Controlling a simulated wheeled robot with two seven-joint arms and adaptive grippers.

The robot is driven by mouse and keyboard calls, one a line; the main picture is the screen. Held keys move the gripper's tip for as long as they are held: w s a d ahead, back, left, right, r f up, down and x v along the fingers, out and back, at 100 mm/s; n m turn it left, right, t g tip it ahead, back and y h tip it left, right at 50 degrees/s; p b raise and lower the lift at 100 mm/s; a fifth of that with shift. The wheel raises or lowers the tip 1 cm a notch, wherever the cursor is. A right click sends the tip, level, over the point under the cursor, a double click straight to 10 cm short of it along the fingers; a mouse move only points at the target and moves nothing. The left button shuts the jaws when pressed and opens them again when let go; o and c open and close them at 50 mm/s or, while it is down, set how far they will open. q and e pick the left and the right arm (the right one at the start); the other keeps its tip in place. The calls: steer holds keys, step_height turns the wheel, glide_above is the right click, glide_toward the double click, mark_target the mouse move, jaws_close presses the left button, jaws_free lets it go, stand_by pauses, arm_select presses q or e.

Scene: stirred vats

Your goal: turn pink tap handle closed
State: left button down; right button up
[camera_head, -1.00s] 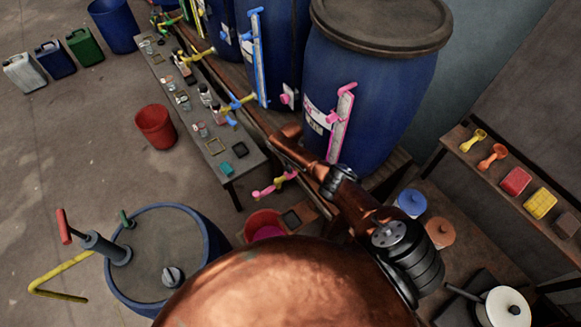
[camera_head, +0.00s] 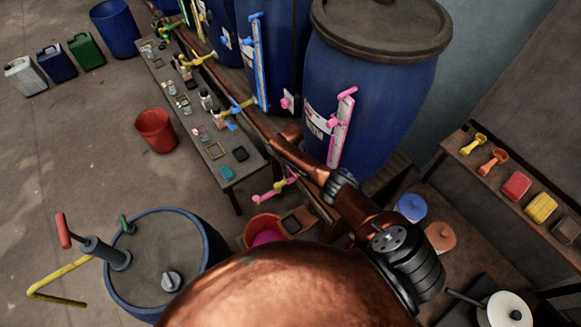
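The pink tap (camera_head: 270,190) with a yellow middle part sticks out low in front of the nearest blue vat (camera_head: 375,95). A red bucket (camera_head: 250,228) holding pink stuff stands under it. The exact turn of the pink handle is too small to tell. My copper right arm reaches up and left from the bottom right, across the rack edge just right of the tap. Its fingers cannot be made out, so I cannot tell whether they touch the handle. My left gripper is not in view.
A pink-marked gauge (camera_head: 341,130) stands on the nearest vat. A narrow bench (camera_head: 190,115) with small items runs along the vats. A blue drum (camera_head: 150,255) with a pump stands lower left. A shelf (camera_head: 500,185) with scoops is at right.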

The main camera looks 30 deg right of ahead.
step_height(320, 180, up, 12)
stand_by(0.5)
steer(key=shift+f, duration=0.1)
